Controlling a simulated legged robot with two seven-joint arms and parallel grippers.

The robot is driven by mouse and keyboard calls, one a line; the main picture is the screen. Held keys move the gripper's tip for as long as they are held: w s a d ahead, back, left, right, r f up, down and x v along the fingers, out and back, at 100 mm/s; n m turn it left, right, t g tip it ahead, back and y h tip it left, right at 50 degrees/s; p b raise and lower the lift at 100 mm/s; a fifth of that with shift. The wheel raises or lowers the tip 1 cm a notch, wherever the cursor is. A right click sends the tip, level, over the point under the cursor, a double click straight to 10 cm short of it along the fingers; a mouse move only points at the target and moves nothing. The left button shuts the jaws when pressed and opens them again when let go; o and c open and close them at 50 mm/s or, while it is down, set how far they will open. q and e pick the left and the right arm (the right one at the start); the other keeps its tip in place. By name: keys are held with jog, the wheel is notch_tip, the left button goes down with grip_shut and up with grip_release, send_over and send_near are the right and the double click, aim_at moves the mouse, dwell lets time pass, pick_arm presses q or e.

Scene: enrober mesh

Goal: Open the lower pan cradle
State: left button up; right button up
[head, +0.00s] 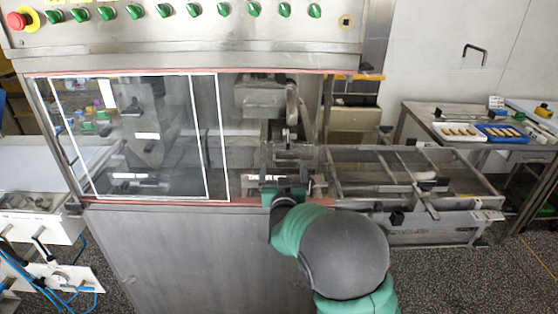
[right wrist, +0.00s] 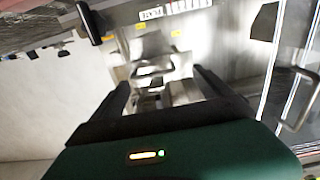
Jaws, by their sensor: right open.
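The machine's opening shows metal parts (head: 292,152) to the right of the glass doors, likely including the lower pan cradle; I cannot tell its exact outline or how far open it is. My right gripper (head: 286,182) reaches into the lower part of this opening, its forearm covering the bottom edge. In the right wrist view, my right gripper (right wrist: 163,88) is open, with two dark fingers apart. A shiny metal part with a bar-like handle (right wrist: 152,71) shows beyond and between the fingertips; contact is not visible. My left gripper is not in view.
Framed glass doors (head: 150,135) cover the machine's left side. A control panel with green knobs (head: 193,10) and a red button (head: 18,20) runs above. A metal conveyor frame (head: 400,165) extends right. A side table with a white tray (head: 445,133) and blue tray (head: 485,134) stands far right.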

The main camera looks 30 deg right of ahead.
aim_at(285, 160)
jog(key=w+d, duration=0.1)
jog(key=d, duration=0.1)
jog(key=w+d, duration=0.1)
jog(key=d, duration=0.1)
jog(key=w+d, duration=0.1)
jog(key=d, duration=0.1)
jog(key=shift+w+f, duration=0.1)
jog(key=a, duration=0.1)
jog(key=w+a, duration=0.1)
jog(key=a, duration=0.1)
jog(key=shift+w+r, duration=0.2)
jog(key=shift+s+d, duration=0.15)
jog(key=shift+d, duration=0.15)
jog(key=shift+d+f, duration=0.2)
jog(key=shift+d, duration=0.35)
jog(key=c, duration=0.5)
jog(key=shift+c, duration=1.3)
jog(key=shift+a, duration=0.4)
jog(key=c, duration=1)
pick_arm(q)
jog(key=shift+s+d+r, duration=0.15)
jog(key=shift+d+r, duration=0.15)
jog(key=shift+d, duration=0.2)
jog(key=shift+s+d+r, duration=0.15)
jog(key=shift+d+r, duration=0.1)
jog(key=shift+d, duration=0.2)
